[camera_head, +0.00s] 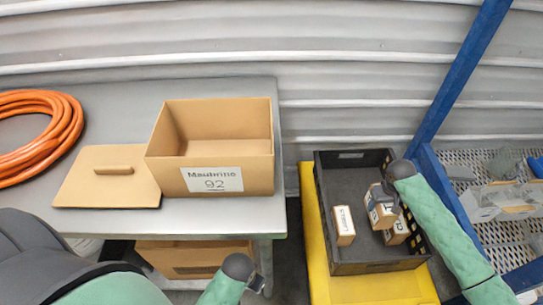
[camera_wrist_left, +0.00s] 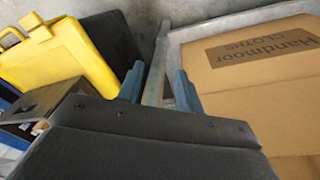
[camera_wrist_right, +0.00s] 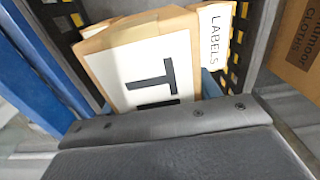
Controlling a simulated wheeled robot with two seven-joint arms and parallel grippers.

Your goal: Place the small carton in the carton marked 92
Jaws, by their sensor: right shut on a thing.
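The open brown carton marked 92 (camera_head: 258,165) stands on the grey table, and no contents show inside. My right gripper (camera_head: 385,197) is shut on a small carton (camera_head: 379,214) with a white label, at or just above the black crate (camera_head: 375,267). The held small carton fills the middle of the right wrist view (camera_wrist_right: 105,68), its label reading "T" and more that is hidden. Two other small cartons lie in the crate, one at left (camera_head: 345,226) and one at right (camera_head: 399,233). My left gripper (camera_wrist_left: 158,88) is open and empty, low beside the table's front edge.
A lid with a handle (camera_head: 105,180) lies left of the marked carton. An orange hose coil (camera_head: 70,125) is at the table's far left. A closed carton (camera_head: 190,262) sits below the table. A blue frame (camera_head: 455,80) and mesh shelf stand right of the crate.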

